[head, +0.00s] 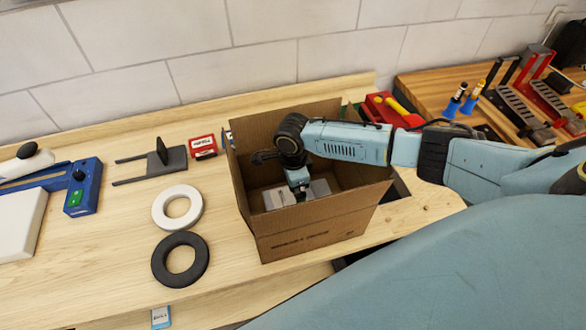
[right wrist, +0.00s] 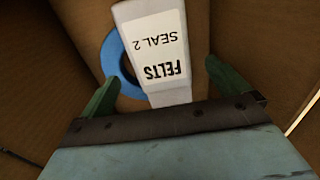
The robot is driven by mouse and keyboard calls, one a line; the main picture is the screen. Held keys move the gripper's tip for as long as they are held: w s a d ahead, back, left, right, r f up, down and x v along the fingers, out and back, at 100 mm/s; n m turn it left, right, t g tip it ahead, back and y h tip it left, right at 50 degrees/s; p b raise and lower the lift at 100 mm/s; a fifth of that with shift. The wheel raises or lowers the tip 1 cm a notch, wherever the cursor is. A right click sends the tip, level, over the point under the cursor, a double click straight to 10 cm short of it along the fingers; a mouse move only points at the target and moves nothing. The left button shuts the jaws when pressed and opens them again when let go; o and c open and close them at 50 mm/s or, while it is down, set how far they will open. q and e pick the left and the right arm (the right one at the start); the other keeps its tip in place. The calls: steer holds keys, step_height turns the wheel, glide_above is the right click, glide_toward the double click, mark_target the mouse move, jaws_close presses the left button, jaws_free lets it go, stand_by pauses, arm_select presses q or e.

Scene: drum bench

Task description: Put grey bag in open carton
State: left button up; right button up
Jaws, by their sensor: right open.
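The open carton (head: 318,222) stands on the bench with its flaps up, and my right arm reaches down into it from the right. My right gripper (head: 300,190) is inside the carton, pointing down. In the right wrist view its green fingers are spread wide (right wrist: 165,85). A pale grey bag (right wrist: 170,97) with a white label reading "FELTS SEAL 2" lies between the fingers, with gaps on both sides. Grey surfaces (head: 275,197) also show inside the carton in the head view, partly hidden by my gripper. My left gripper is not in view.
A blue ring (right wrist: 122,62) shows beside the bag inside the carton. A white ring (head: 161,208) and a black ring (head: 161,260) lie left of the carton. A red tray (head: 378,106) stands behind it. The bench between the rings and the carton is clear.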

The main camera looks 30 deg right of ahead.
mark_target(293, 196)
step_height(293, 196, up, 9)
steer(key=shift+f, duration=0.2)
